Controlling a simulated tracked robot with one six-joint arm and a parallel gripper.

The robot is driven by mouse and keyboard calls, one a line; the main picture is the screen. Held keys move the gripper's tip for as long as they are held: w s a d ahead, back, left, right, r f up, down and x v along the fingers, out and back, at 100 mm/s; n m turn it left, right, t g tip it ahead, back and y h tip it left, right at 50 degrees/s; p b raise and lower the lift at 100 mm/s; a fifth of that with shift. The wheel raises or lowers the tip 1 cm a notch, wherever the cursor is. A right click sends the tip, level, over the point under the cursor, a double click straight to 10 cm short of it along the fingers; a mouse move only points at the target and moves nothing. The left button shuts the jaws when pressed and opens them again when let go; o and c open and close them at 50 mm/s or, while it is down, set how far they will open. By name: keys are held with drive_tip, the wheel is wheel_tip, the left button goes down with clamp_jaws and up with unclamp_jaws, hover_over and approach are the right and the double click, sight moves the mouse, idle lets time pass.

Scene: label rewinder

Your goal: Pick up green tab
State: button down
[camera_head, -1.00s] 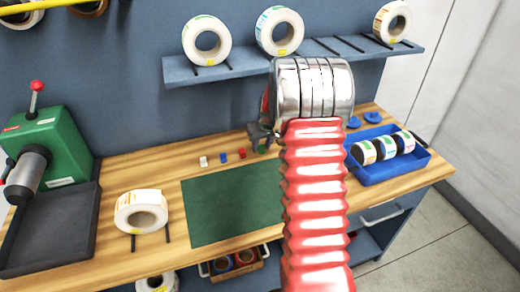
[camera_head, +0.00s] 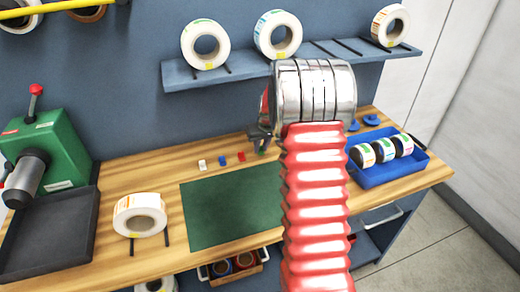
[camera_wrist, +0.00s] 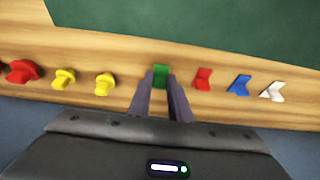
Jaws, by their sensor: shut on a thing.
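The green tab (camera_wrist: 161,75) is between the fingertips of my gripper (camera_wrist: 161,82) in the wrist view, and the fingers are shut on it. In the head view my gripper (camera_head: 262,142) is at the back edge of the green mat, partly hidden by my arm. A small bit of green shows under it there. I cannot tell whether the tab touches the bench.
A red tab (camera_wrist: 203,78), a blue tab (camera_wrist: 239,85) and a white tab (camera_wrist: 273,91) lie right of the gripper in the wrist view. Yellow knobs (camera_wrist: 105,84) and a red one (camera_wrist: 23,71) are left. The green mat (camera_head: 225,210) is bare. A blue tray (camera_head: 385,175) holds rolls.

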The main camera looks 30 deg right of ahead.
sight(261, 153)
wheel_tip(261, 153, up, 6)
drive_tip(key=shift+f, duration=0.2)
drive_tip(key=shift+s+a+r, duration=0.1)
drive_tip(key=shift+s, duration=0.15)
drive_tip(key=s+a, duration=0.2)
drive_tip(key=s, duration=0.7)
drive_tip(key=s+a, duration=0.2)
drive_tip(key=s, duration=0.7)
drive_tip(key=shift+s+a, duration=0.25)
drive_tip(key=shift+a, duration=0.15)
drive_tip(key=shift+w, duration=0.1)
